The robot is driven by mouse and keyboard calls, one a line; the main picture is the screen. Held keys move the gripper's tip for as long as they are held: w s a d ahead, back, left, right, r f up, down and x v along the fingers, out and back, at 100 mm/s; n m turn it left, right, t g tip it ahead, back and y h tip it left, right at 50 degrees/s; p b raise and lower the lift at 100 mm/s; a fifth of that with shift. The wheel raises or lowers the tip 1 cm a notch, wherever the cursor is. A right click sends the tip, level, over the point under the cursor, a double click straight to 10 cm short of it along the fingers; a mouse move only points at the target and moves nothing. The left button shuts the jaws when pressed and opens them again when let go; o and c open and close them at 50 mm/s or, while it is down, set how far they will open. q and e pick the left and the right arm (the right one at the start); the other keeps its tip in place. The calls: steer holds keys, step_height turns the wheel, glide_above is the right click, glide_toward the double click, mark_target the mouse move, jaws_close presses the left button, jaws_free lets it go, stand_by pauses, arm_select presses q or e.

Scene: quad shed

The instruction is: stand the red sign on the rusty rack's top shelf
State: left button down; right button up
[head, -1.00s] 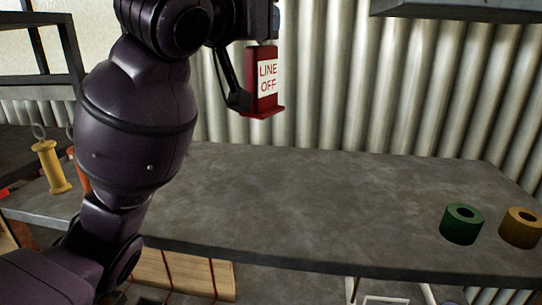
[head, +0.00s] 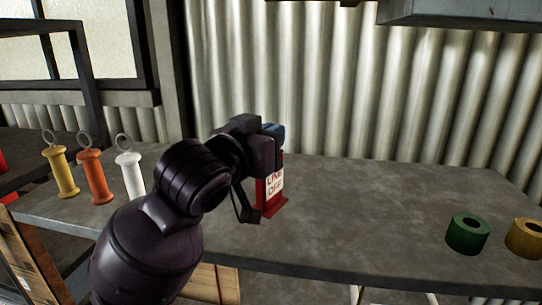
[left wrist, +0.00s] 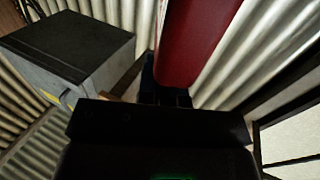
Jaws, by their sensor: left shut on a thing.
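The red sign (head: 274,187) has a white "LINE OFF" label and a flared red foot. It is upright in the head view, in front of or over the grey bench; I cannot tell whether its foot touches the top. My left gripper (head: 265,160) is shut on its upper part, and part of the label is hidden. In the left wrist view the red sign (left wrist: 197,40) rises from between the dark jaws (left wrist: 165,95). No rack is clearly rusty; a dark frame (head: 92,85) with shelves stands at the far left. My right gripper is not in view.
The grey bench (head: 350,215) is clear in the middle. Yellow (head: 60,172), orange (head: 95,177) and white (head: 130,174) ringed pieces stand at its left. Green (head: 467,235) and yellow (head: 525,238) hollow cylinders stand at its right. A grey box (head: 450,12) hangs overhead.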

arm_select(q)
steer(key=shift+f, duration=1.85)
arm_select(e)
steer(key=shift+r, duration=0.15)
arm_select(q)
steer(key=c, duration=1.3)
jaws_free()
steer(key=shift+f, duration=0.15)
